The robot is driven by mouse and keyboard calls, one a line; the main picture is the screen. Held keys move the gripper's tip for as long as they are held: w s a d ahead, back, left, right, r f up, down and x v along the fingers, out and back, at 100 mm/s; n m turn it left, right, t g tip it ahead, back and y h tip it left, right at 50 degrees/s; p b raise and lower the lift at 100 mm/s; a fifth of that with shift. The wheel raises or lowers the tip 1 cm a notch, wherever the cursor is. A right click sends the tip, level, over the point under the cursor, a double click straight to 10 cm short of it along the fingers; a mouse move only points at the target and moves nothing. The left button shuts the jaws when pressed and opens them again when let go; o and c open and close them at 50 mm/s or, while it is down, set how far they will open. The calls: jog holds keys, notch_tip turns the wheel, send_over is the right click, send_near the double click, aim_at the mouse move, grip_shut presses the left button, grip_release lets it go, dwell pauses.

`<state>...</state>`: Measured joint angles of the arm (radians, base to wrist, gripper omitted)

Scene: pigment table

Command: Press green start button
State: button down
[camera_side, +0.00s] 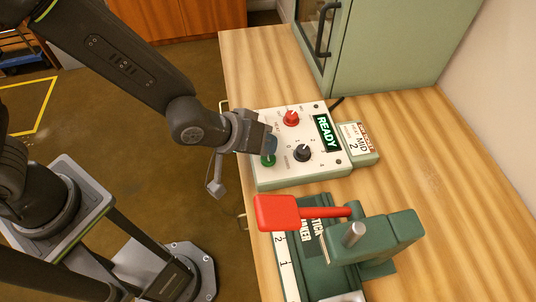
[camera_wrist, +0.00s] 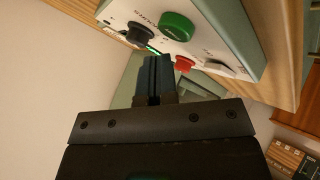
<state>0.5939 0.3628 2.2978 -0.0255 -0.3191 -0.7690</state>
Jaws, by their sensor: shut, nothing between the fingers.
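The green start button (camera_side: 268,160) sits at the front edge of a white-faced control box (camera_side: 262,118). In the side view my gripper (camera_side: 270,144) is right above the button and partly covers it. The button shows whole as a round green cap in the wrist view (camera_wrist: 176,25). There the shut, empty fingertips (camera_wrist: 155,60) point towards the panel, below the button in the picture, between the black knob (camera_wrist: 138,34) and the red knob (camera_wrist: 183,64). I cannot tell how far the tips are from the panel. The display (camera_side: 327,132) reads READY.
A card (camera_side: 358,139) reading MID 2 lies right of the box. A green stick maker (camera_side: 385,238) with a red lever (camera_side: 275,212) stands in front. A green cabinet (camera_side: 385,45) stands behind. The wooden table (camera_side: 440,190) is clear at the right.

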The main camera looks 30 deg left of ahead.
jog(key=shift+f, duration=0.4)
jog(key=shift+f, duration=0.5)
dwell(0.7)
dwell(0.3)
jog(key=shift+r, duration=0.9)
jog(key=shift+r, duration=2.5)
